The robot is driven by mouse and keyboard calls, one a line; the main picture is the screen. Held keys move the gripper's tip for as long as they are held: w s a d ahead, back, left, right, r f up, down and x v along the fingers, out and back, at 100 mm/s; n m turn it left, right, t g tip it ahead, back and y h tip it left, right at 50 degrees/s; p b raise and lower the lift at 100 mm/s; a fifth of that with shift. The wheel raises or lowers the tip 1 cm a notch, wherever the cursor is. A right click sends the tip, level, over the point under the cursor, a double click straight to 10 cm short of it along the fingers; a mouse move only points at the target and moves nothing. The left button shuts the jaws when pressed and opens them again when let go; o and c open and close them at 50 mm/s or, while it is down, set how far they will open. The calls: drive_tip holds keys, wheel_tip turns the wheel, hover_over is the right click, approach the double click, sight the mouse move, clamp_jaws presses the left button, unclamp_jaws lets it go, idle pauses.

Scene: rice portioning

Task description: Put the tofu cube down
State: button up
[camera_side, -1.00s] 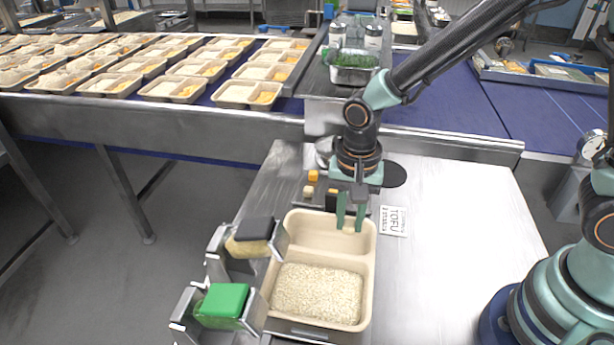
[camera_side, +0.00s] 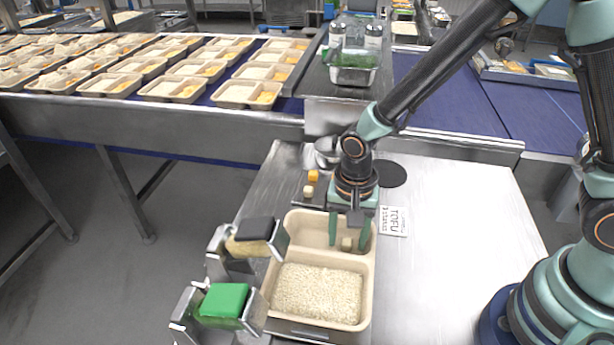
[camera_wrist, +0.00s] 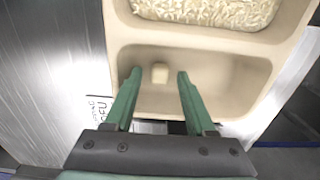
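A small pale tofu cube (camera_side: 346,243) lies in the smaller, empty-floored compartment of the beige two-part tray (camera_side: 297,230). It also shows in the wrist view (camera_wrist: 159,73), between and slightly beyond the fingertips, with gaps on both sides. My gripper (camera_side: 348,242) is open, its green fingers spread and reaching down into that compartment. The wrist view shows the gripper (camera_wrist: 156,74) with nothing held between its fingers. White rice (camera_side: 318,292) fills the larger compartment of the tray.
Another pale cube (camera_side: 308,191) and an orange cube (camera_side: 313,176) sit behind the tray. A TOFU label (camera_side: 394,221) lies to its right.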

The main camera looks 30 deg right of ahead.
sight(347, 240)
drive_tip(key=shift+r, duration=0.1)
wheel_tip(347, 240, up, 12)
drive_tip(key=s+d+r+n+t, duration=0.3)
drive_tip(key=d+r+n+t, duration=0.2)
drive_tip(key=d+r+n, duration=0.4)
drive_tip(key=d+r, duration=0.1)
drive_tip(key=d, duration=0.4)
drive_tip(key=shift+s+r+t, duration=0.2)
drive_tip(key=shift+s+t, duration=0.1)
drive_tip(key=shift+s, duration=0.1)
